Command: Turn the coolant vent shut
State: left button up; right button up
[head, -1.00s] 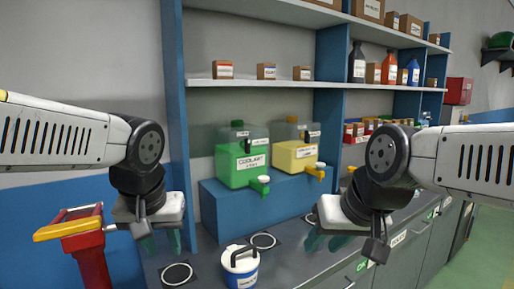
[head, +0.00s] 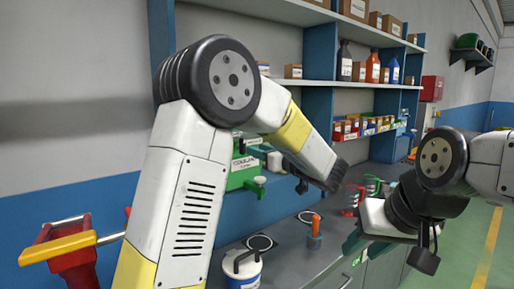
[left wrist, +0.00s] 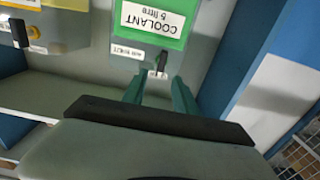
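A small black vent lever (left wrist: 162,62) on a pale base shows just beyond my left gripper (left wrist: 159,88). Its two teal fingers are apart, with the lever in the gap between their tips as seen; contact is not visible. My left gripper is hidden in the head view. My right gripper (head: 354,242) hangs over the bench front, its finger gap unclear.
A yellow can (left wrist: 45,12) with its own black lever (left wrist: 19,33) stands beside the coolant can. A white tub (head: 241,268) and an orange-handled tool (head: 314,228) are on the bench. Shelves rise behind. A red and yellow object (head: 70,250) is at left.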

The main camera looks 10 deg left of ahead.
aim_at(244, 146)
pick_arm(q)
jog(key=x, duration=0.6)
jog(key=shift+w+a+f, duration=0.1)
jog(key=shift+a, duration=0.1)
jog(key=shift+c, duration=0.4)
grip_shut()
